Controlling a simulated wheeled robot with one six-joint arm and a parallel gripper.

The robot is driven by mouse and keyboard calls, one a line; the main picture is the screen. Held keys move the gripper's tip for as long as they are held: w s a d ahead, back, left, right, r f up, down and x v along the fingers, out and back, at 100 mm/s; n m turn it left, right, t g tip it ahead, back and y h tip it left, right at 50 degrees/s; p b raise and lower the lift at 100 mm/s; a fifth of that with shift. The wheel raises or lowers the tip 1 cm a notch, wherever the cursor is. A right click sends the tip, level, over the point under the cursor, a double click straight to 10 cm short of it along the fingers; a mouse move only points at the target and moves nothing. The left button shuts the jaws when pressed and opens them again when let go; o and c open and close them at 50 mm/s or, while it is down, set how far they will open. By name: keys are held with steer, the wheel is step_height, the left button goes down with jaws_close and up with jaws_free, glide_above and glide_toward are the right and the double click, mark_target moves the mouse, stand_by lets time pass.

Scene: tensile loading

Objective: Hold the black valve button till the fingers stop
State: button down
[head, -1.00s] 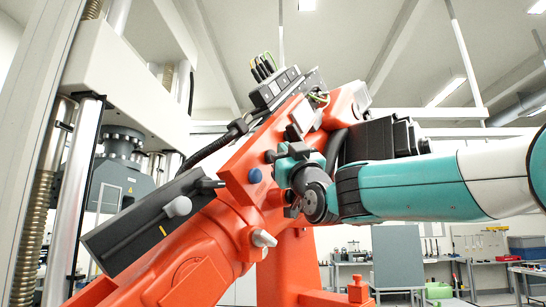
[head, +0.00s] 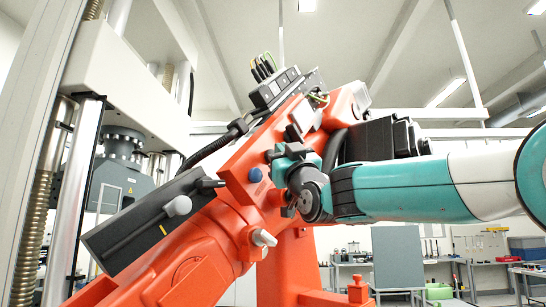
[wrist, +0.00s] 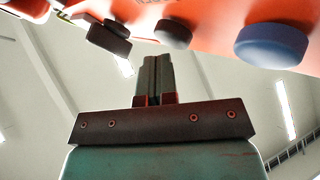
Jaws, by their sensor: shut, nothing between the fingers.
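The black valve button (head: 270,156) is a small round knob on the orange arm-like machine, just above a blue button (head: 255,175). In the wrist view the black button (wrist: 173,33) sits at the top on the orange surface, between a black block and the larger blue button (wrist: 270,46). My gripper (wrist: 153,60) is shut and empty. Its fingertips point up toward the orange surface, just below and left of the black button in the picture, with a visible gap. In the head view, my teal gripper body is close beside the button; its fingertips are hard to make out.
A black block (wrist: 110,38) sits left of the black button. A testing frame column (head: 85,190) stands at left. Workbenches (head: 440,262) are in the background.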

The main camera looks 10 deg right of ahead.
steer(key=shift+w+a, duration=0.3)
steer(key=shift+w, duration=0.1)
stand_by(2.0)
stand_by(0.5)
steer(key=shift+s+d+b, duration=0.5)
steer(key=shift+s+b, duration=0.25)
steer(key=shift+b, duration=0.1)
steer(key=s+d+b, duration=0.1)
steer(key=s+b, duration=0.1)
steer(key=s, duration=0.1)
steer(key=s+d+b, duration=0.1)
steer(key=shift+s+d+b, duration=0.15)
steer(key=shift+d+b, duration=0.2)
steer(key=shift+b, duration=0.05)
